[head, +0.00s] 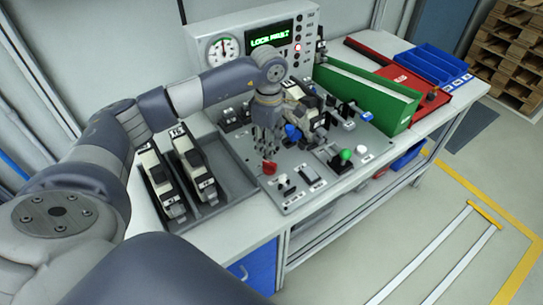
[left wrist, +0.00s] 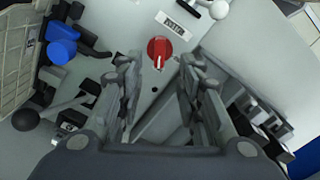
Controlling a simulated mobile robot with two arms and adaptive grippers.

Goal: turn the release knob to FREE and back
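The release knob looks to be the red round knob (left wrist: 160,52) with a white pointer line, on the grey panel; the same red knob (head: 269,168) shows in the head view. A label beside it in the left wrist view is too small to read surely. My left gripper (head: 266,152) is just above the knob, fingers pointing down. In the left wrist view its two fingers (left wrist: 157,72) are spread with a gap between them, the knob just beyond the tips and apparently apart from them. My right gripper is not in view.
A green-handled lever (head: 346,154), blue knob (head: 292,131) and black switches crowd the panel (head: 300,205). Grey trays with black-and-white units stand left. A display (head: 270,35) with green text and a gauge (head: 223,48) are behind. A green bin (head: 368,95) is right.

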